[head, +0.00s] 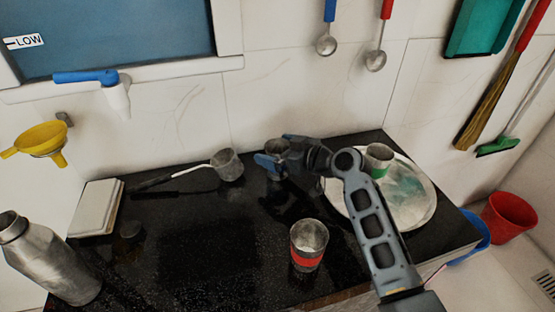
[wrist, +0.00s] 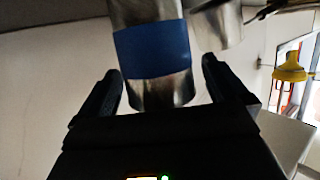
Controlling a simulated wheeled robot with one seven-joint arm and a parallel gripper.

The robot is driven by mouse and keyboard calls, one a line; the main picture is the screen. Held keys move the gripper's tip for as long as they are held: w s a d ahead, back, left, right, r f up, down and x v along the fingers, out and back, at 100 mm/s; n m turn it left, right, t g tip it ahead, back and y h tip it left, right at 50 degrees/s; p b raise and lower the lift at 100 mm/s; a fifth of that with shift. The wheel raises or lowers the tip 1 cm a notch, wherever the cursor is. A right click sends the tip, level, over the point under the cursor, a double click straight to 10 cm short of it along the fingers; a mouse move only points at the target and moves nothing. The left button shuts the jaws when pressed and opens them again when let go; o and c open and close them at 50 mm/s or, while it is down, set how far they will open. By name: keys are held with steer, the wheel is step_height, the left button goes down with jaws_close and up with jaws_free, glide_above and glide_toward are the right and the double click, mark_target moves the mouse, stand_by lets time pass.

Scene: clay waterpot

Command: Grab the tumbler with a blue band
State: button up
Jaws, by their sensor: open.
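The metal tumbler with a blue band (wrist: 153,52) fills the upper middle of the wrist view, between and beyond the two dark fingertips of my gripper (wrist: 160,75). My gripper is open, with a visible gap on each side of the tumbler. In the head view the tumbler's metal top (head: 276,145) shows at the back of the black counter, partly hidden by my gripper (head: 268,159). Whether a finger touches it cannot be told.
A red-banded tumbler (head: 307,246) stands at the counter's front. A green-banded tumbler (head: 379,160) stands on a round plate (head: 418,212) at right. A long-handled metal dipper (head: 228,165) lies close left of my gripper. A steel bottle (head: 50,262) and white box (head: 98,208) are left.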

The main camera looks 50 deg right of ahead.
steer(key=shift+c, duration=0.3)
steer(key=c, duration=1)
